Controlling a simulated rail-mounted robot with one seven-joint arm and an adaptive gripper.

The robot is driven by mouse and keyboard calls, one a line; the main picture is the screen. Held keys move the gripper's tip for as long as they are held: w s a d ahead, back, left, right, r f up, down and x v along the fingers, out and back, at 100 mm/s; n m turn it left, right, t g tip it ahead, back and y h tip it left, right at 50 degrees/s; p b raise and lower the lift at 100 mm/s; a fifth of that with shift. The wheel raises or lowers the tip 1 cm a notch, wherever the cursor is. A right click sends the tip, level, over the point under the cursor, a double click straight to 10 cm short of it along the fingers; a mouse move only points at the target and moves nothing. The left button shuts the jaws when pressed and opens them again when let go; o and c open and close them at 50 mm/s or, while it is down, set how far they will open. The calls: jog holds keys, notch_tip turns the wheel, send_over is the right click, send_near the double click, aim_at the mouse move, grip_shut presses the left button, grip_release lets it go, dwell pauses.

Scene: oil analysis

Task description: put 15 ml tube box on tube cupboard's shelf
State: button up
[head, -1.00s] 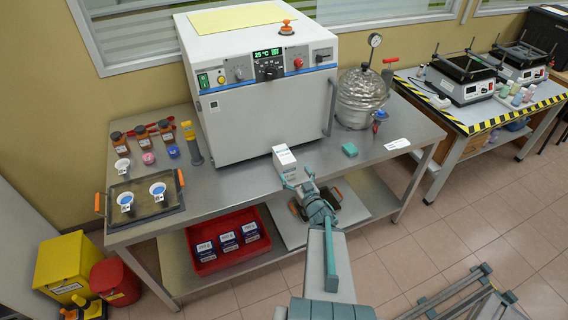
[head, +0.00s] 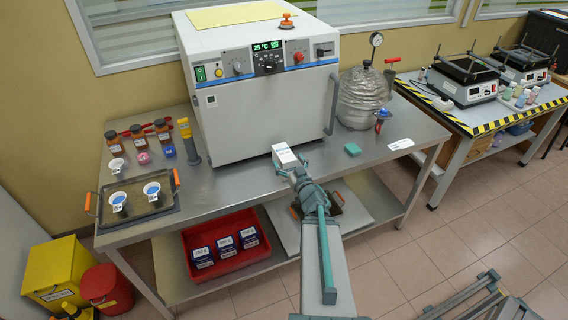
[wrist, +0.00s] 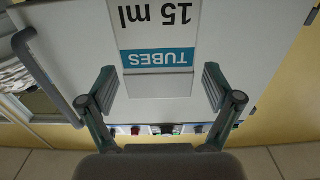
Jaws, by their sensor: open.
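The 15 ml tube box (head: 284,153) is a small white box on the steel bench, in front of the big white oven. In the wrist view the box (wrist: 155,85) shows a white label reading "15 ml" and a blue band reading "TUBES", both upside down. My gripper (head: 293,168) is open at the box, hiding part of it in the head view. In the wrist view its fingers (wrist: 160,88) stand at either side of the box's near part, with visible gaps. I cannot make out the tube cupboard or its shelf in these views.
The oven (head: 265,115) stands close behind the box. A green block (head: 352,149) and a metal vessel (head: 362,98) are to the right. A tray with cups (head: 139,201) is at the bench's left. A red bin (head: 227,246) holds boxes on the lower shelf.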

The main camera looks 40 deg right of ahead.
aim_at(284, 154)
jog(key=p+x, duration=0.1)
jog(key=x, duration=0.3)
jog(key=shift+w+d+p, duration=0.1)
jog(key=shift+w+p, duration=0.1)
jog(key=shift+p, duration=0.1)
jog(key=shift+c, duration=0.3)
jog(key=c, duration=1.1)
jog(key=shift+c, duration=0.5)
jog(key=shift+c, duration=0.7)
jog(key=shift+r, duration=0.1)
